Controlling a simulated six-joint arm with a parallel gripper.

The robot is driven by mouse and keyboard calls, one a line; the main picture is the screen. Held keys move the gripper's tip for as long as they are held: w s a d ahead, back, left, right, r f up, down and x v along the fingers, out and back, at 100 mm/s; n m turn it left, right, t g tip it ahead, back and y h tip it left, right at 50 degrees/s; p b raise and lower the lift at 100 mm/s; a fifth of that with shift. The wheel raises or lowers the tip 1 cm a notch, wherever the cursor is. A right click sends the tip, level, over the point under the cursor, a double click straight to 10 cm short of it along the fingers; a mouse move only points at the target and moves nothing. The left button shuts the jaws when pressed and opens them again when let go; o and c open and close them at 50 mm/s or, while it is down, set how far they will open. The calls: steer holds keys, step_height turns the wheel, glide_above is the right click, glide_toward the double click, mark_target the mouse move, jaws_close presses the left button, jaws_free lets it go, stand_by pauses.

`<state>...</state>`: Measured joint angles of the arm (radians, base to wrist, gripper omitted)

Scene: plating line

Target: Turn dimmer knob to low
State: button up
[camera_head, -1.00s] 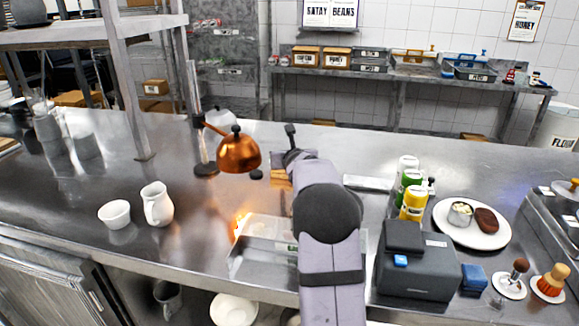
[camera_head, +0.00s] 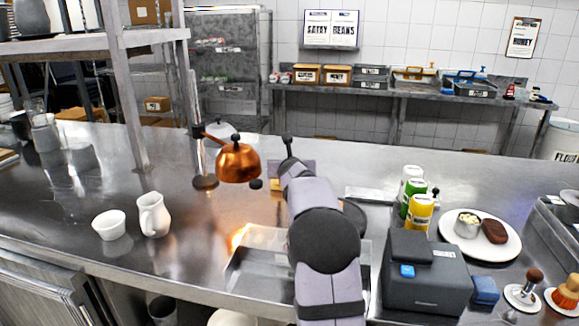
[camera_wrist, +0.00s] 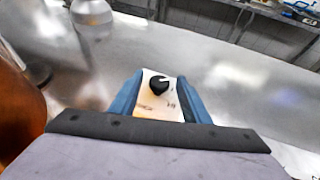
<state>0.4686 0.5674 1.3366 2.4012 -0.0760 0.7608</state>
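The dimmer knob (camera_wrist: 158,83) is a small black knob with a white pointer mark. In the wrist view it sits on a pale panel (camera_wrist: 150,105) with dark markings too small to read. The pointer appears to face up and to the right. My gripper (camera_wrist: 159,76) is open, its two blue fingers on either side of the knob in the picture. No contact with the knob shows, and I cannot tell the remaining distance. In the head view my arm hides the knob and the fingers. A copper heat lamp (camera_head: 238,163) hangs left of my arm.
A white jug (camera_head: 153,215) and a white bowl (camera_head: 109,225) stand on the left. A metal tray (camera_head: 262,245) lies beside my arm. Bottles (camera_head: 418,212), a dark machine (camera_head: 425,280) and a plate (camera_head: 510,245) stand right. The steel counter behind is mostly clear.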

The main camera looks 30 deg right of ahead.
steer(key=shift+s, duration=0.1)
steer(key=b+v, duration=0.1)
steer(key=v, duration=0.6)
steer(key=shift+a+r, duration=0.1)
stand_by(0.4)
